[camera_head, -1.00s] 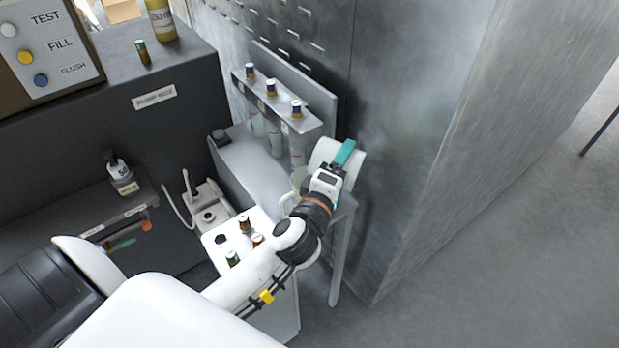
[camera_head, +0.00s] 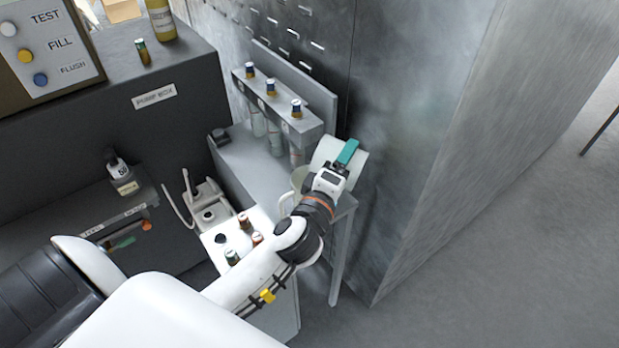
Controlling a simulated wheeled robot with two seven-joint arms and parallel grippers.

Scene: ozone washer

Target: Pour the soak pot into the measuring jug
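The white soak pot (camera_head: 326,152) is at the far right end of the metal bench, against the steel wall, and looks tilted. A teal bar (camera_head: 347,152), apparently its handle, lies along it. My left gripper (camera_head: 336,172) is at the teal bar and appears shut on the pot; its fingertips are mostly hidden. A pale jug-like vessel with a looped handle (camera_head: 285,203), apparently the measuring jug, stands just below and left of the pot, partly hidden by my wrist. I cannot see any liquid. My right gripper is out of view.
A rack (camera_head: 285,112) with several capped tubes stands behind the jug. A white tray (camera_head: 213,240) with small vials is left of my forearm. A pump box (camera_head: 150,115) fills the left. The steel wall (camera_head: 410,120) closes the right side.

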